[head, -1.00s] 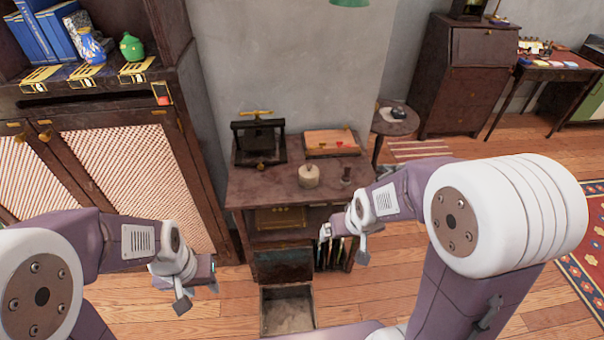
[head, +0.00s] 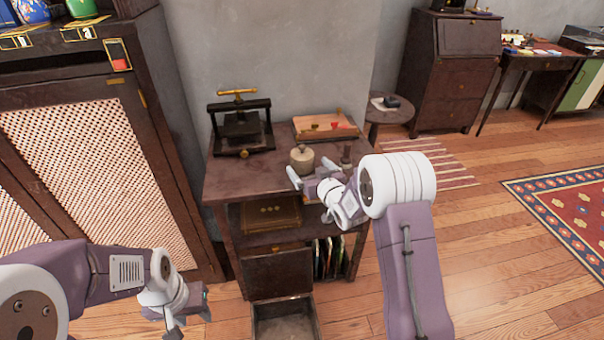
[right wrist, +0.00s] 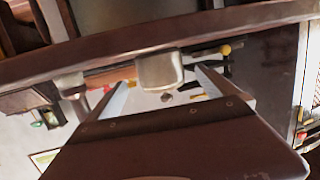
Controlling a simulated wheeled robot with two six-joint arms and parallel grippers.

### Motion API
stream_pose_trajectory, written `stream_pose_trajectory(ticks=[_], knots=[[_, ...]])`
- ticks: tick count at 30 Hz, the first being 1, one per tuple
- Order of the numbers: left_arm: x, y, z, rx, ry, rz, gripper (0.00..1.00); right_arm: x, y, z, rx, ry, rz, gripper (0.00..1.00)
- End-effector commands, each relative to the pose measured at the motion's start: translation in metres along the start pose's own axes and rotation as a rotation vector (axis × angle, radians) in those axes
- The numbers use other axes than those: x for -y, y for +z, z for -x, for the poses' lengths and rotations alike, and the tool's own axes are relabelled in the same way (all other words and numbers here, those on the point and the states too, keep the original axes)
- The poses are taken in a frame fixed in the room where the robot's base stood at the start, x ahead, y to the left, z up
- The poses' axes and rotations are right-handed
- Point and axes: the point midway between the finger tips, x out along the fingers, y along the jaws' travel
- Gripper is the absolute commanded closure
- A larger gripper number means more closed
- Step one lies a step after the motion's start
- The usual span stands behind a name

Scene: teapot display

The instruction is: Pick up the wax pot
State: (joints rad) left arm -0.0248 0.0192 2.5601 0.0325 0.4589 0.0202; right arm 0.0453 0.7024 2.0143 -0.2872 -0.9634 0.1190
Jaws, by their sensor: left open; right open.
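The wax pot, seemingly the cream, round, knobbed pot (head: 302,158), stands upright on the dark wooden stand (head: 235,180). My right gripper (head: 310,173) is open and empty at the stand's front edge, just in front of the pot. In the right wrist view the picture is upside down; the pot (right wrist: 160,71) shows beyond and between the open fingers, with no contact clear. My left gripper (head: 190,311) is open and empty, low at the left, away from the stand.
A black press (head: 240,128) stands behind left of the pot, a wooden box (head: 325,127) behind it, and a small dark stamp-like object (head: 346,155) to its right. An open drawer or bin (head: 283,318) juts out below. A latticed cabinet (head: 85,170) stands left.

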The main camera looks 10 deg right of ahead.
Motion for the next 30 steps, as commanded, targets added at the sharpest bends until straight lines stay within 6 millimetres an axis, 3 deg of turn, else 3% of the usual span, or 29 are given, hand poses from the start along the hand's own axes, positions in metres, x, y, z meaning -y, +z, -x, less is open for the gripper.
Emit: stream_pose_trajectory(ticks=[4,7,14,21,30], knots=[[0.0,-0.001,0.008,-0.001,0.0,0.0,0.58,0.0,-0.003,-0.018,0.002,0.0,0.0,0.03],[0.0,-0.001,0.003,-0.001,0.0,0.0,0.58,0.0,0.0,-0.033,0.001,0.0,-0.001,0.03],[0.0,0.0,-0.001,0.0,0.0,0.0,0.58,0.001,-0.001,-0.045,0.001,0.0,0.0,0.03],[0.0,0.001,-0.01,0.0,0.0,0.0,0.58,0.001,0.0,-0.084,0.002,0.001,0.0,0.03],[0.0,0.001,-0.009,0.0,0.0,0.0,0.58,0.001,-0.002,-0.09,0.003,0.001,-0.001,0.06]])
